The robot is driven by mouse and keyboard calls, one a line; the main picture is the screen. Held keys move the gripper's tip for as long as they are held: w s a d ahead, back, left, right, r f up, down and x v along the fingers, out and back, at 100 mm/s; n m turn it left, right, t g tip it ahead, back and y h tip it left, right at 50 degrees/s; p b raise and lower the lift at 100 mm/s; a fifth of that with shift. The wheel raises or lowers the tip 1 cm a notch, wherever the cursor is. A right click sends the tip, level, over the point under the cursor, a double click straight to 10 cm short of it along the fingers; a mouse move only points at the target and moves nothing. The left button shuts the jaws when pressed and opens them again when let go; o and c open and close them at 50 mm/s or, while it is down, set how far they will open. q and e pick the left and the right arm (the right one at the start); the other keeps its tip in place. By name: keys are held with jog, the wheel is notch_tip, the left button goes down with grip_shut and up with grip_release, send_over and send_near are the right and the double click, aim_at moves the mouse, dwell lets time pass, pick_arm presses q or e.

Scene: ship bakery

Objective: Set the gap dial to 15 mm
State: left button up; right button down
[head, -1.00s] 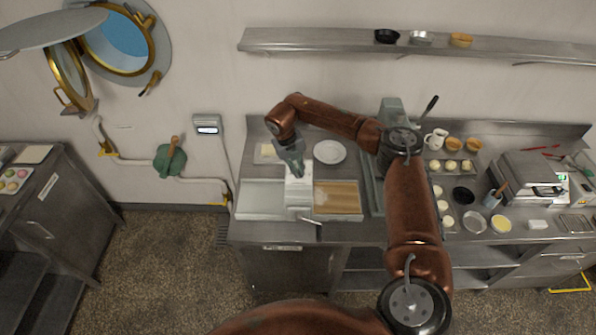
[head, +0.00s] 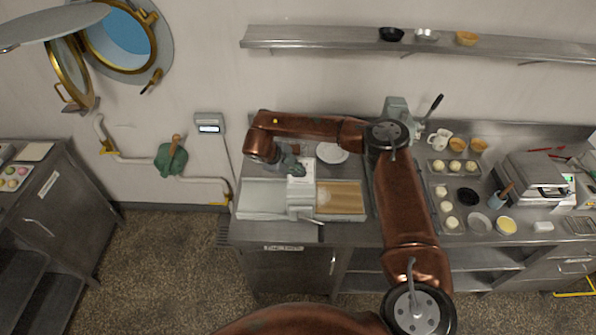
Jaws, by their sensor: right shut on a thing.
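The dough sheeter stands on the steel counter, with a white upright roller head (head: 301,196) between a pale left bed (head: 262,196) and a right bed with a tan sheet (head: 342,196). My right gripper (head: 294,173) is at the back top of the roller head, its wrist tilted over from the left. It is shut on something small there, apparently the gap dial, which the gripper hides. No scale or number on the dial can be read. My left gripper is not in view.
A white plate (head: 332,153) lies behind the sheeter. A handle (head: 321,232) sticks out at its front. To the right are a press with a lever (head: 434,104), bun trays (head: 447,209) and bowls (head: 480,223). A wall display (head: 209,128) hangs at left.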

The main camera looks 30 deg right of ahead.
jog(key=shift+n+t+h, duration=0.3)
jog(key=shift+n+t, duration=0.1)
jog(key=shift+n, duration=0.7)
jog(key=c, duration=2.1)
grip_release()
jog(key=v, duration=1.2)
jog(key=shift+s, duration=0.1)
